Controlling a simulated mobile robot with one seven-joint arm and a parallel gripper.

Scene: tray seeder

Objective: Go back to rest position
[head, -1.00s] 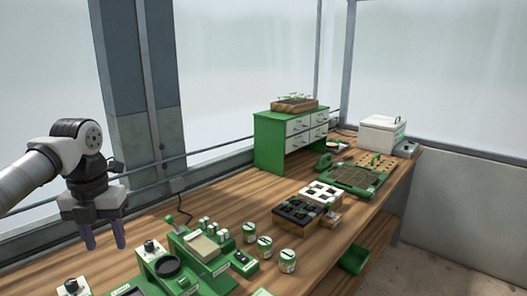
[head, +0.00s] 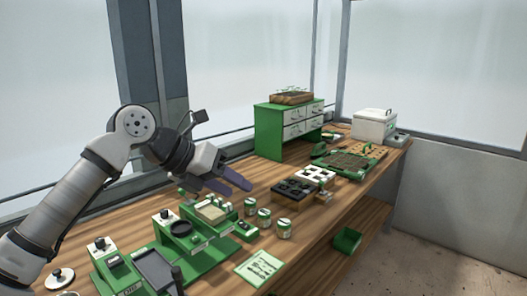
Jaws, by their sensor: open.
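My gripper (head: 234,182) is open and empty in the head view. It hangs in the air over the left part of the wooden bench, with its two dark fingers pointing right and slightly down. The green seeder station (head: 163,262) lies below it, with a dark dish, a tan tray and small knobs on top. My arm comes in from the lower left. The gripper hides part of the bench behind the station.
Several small jars (head: 264,219) stand right of the station. A green-printed sheet (head: 259,266) lies at the bench's front. Farther back are a black tray (head: 290,194), a green drawer cabinet (head: 270,133) and a white box (head: 374,126). A green bin (head: 346,241) sits below the bench edge.

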